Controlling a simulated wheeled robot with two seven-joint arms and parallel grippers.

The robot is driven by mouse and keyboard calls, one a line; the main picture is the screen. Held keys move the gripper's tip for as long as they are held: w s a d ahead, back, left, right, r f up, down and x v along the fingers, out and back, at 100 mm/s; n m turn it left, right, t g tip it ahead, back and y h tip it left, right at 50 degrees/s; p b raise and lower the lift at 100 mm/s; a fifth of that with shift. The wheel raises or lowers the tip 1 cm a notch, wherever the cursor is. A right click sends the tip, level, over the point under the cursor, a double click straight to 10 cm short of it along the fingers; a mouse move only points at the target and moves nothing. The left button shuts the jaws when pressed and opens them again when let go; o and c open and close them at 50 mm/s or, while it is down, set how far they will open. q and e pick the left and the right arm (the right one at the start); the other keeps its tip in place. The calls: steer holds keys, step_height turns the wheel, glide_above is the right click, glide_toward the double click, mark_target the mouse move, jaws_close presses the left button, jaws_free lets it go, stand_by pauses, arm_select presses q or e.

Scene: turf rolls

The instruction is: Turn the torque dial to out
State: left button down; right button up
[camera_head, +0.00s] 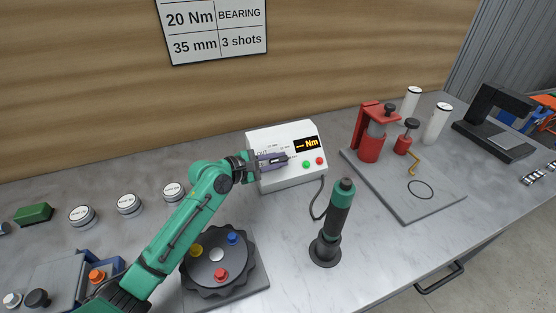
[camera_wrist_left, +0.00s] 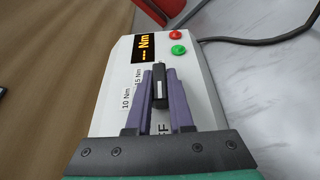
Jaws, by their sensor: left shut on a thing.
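The torque controller box (camera_head: 290,178) is white, with an orange-lit display reading "--- Nm". It stands against the wooden wall, and it fills the middle of the left wrist view (camera_wrist_left: 112,92). Its torque dial (camera_wrist_left: 159,88) is a black bar-shaped knob with a light mark at its display-side end. My left gripper (camera_head: 284,159) is shut on the dial, one purple finger on each side in the left wrist view (camera_wrist_left: 162,90). Labels "10 Nm" and "15 Nm" show beside the fingers; another label is partly hidden behind them. My right gripper is not in view.
A green-handled driver (camera_head: 340,208) stands upright in a black holder before the box, joined by a cable. A black rotary fixture (camera_head: 216,258) lies below my left arm. A red press (camera_head: 370,135) stands on a grey plate to the right. Green (camera_head: 306,164) and red buttons sit near the dial.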

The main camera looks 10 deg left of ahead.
arm_select(q)
steer(key=shift+r+m+g+p, duration=0.25)
steer(key=shift+m+g+p, duration=0.3)
steer(key=shift+p, duration=0.45)
steer(key=m+g+p, duration=0.2)
steer(key=g+p, duration=0.1)
steer(key=shift+w+r, duration=0.1)
steer(key=shift+r, duration=0.05)
steer(key=shift+m+g+p, duration=0.95)
steer(key=shift+g, duration=0.3)
steer(key=shift+f+m+g+y, duration=0.3)
steer(key=shift+m+g+y, duration=0.2)
steer(key=shift+m+g, duration=0.4)
steer(key=c, duration=0.8)
jaws_free()
